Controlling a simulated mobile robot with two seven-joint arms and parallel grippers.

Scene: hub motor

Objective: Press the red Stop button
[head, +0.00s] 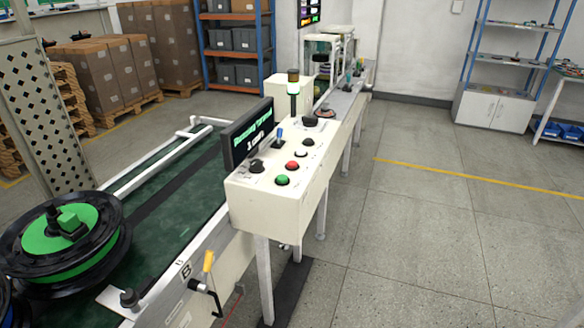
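The red button (292,166) sits on the sloped top of a cream control box (265,200) near the middle of the head view. It lies in a row between a green button (282,180) on the near side and a white button (301,154) on the far side. A black button (308,142) is farther along the row. Any lettering beside the red button is too small to read. Nothing covers the red button. Neither of my grippers is in view.
A screen (248,132) stands along the box's left edge, beside a black knob (257,166) and a blue-topped lever (279,132). A green-and-black hub motor (70,235) lies on the green conveyor (175,190) at left. The floor (430,240) at right is clear.

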